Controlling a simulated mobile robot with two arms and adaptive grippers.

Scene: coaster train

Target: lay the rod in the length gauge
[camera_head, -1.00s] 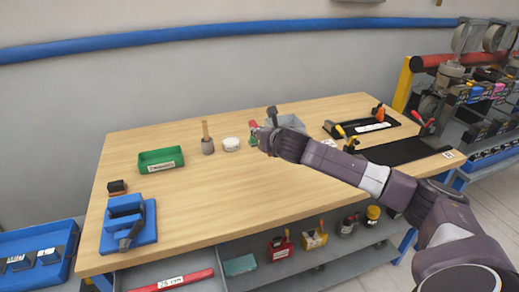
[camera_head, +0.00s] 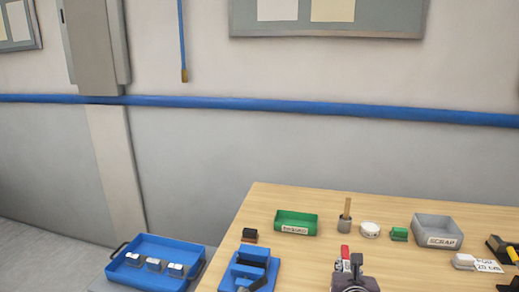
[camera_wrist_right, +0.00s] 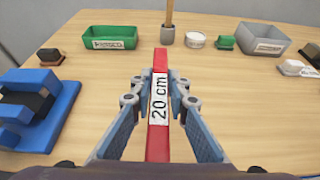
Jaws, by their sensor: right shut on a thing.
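A red rod with a white "20 cm" label (camera_wrist_right: 158,98) is in my right gripper (camera_wrist_right: 157,92). The gripper is shut on it, with a finger on each side. In the wrist view the rod points away from me above the wooden tabletop. In the head view its red end (camera_head: 345,252) shows at the bottom, beside my dark right wrist. A blue stepped fixture with a dark part (camera_head: 250,268) stands to the left of the rod, apart from it. I cannot tell for sure whether this is the length gauge. My left gripper is not in view.
A green labelled tray (camera_head: 296,231), a pot with a wooden handle (camera_head: 345,224), a round white tin (camera_head: 370,230), a green block (camera_head: 399,235) and a grey scrap tray (camera_head: 437,240) line the back. A blue tray (camera_head: 155,248) is at left. Bare wood (camera_wrist_right: 225,105) lies around the rod.

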